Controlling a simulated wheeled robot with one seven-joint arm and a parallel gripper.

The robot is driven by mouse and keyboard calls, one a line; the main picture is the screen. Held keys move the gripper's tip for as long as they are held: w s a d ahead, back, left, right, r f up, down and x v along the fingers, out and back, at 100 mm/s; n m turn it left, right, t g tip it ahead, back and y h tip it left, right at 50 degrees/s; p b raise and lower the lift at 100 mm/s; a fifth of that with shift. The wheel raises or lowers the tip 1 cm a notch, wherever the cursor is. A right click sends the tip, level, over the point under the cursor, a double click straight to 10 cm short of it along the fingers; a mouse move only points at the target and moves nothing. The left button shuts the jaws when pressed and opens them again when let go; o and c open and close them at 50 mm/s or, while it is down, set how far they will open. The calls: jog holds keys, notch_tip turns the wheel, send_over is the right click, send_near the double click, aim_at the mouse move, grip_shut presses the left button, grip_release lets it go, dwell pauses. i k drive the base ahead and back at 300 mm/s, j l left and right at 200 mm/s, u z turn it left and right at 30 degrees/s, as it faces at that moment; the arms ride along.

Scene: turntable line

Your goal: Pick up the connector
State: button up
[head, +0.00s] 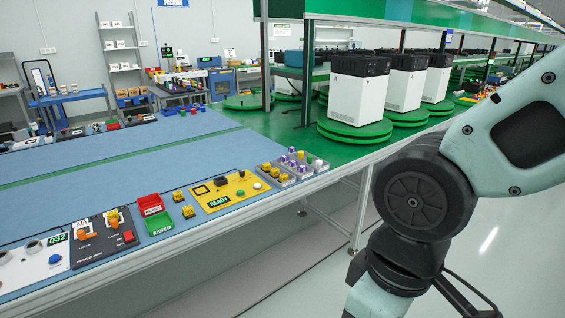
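Small yellow block-like parts, which may be connectors, lie on the blue bench mat; one yellow part (178,196) sits right of the red bin, and another yellow part (188,212) sits just in front of it. More yellow parts (266,168) and purple-and-white parts (292,153) stand in a grey tray (309,172) near the bench's right end. Which one is the connector I cannot tell at this size. My arm's links fill the right side of the picture. My gripper is out of view.
A yellow test panel (226,193) marked READY, a red bin (150,204), a green bin (157,222) and a black fuse-block panel (100,240) line the bench's front edge. White cabinets (357,98) stand on green turntables (354,131) behind. The blue mat (110,180) is largely clear.

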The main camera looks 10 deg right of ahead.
aim_at(284, 159)
jog(key=i+l, duration=0.15)
jog(key=i, duration=0.25)
jog(key=i+l+u, duration=0.1)
jog(key=i, duration=0.25)
jog(key=i+l+u, duration=0.1)
jog(key=i, duration=0.35)
jog(key=i+l, duration=0.15)
jog(key=i, duration=0.3)
jog(key=i+l+u, duration=0.15)
jog(key=i, duration=0.3)
jog(key=i+l, duration=0.2)
jog(key=i, duration=0.25)
jog(key=u, duration=0.05)
